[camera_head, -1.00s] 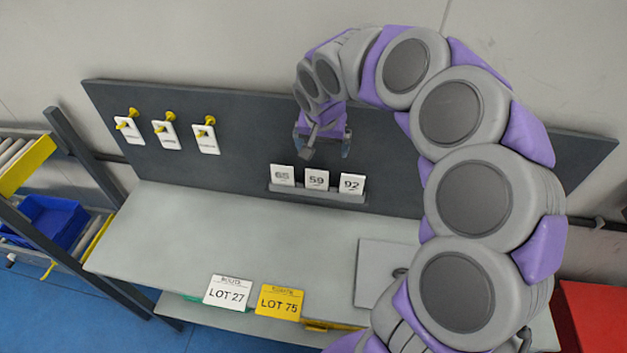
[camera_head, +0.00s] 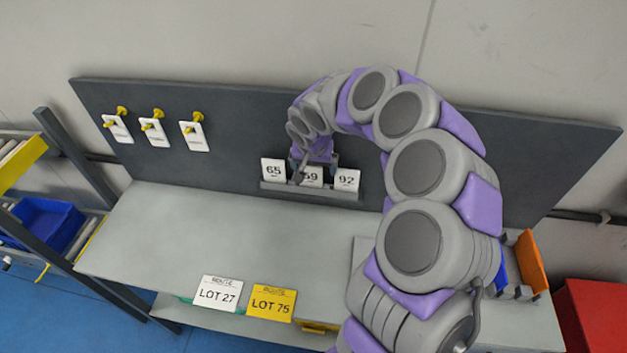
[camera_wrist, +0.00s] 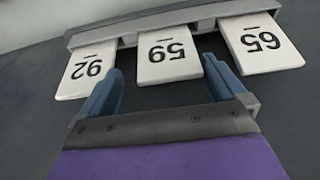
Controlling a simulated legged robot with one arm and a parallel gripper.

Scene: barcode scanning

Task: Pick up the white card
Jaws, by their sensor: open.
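Three white number cards stand in a grey holder (camera_head: 322,193) on the dark back panel: card 65 (camera_head: 273,170), card 59 (camera_head: 317,175) and card 92 (camera_head: 347,180). My gripper (camera_head: 315,172) is open in front of card 59 and partly hides it. In the wrist view the cards look upside down: card 92 (camera_wrist: 88,70), card 59 (camera_wrist: 167,54) and card 65 (camera_wrist: 260,43). The gripper's blue fingers (camera_wrist: 163,82) are spread to either side of card 59. Nothing is between them but that card's end; I cannot tell whether they touch it.
Several white tags (camera_head: 158,129) hang on yellow hooks at the panel's left. A white LOT 27 card (camera_head: 217,294) and a yellow LOT 75 card (camera_head: 271,302) are at the bench's front edge. The bench top (camera_head: 210,225) is largely clear. An orange bin (camera_head: 530,260) stands at right.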

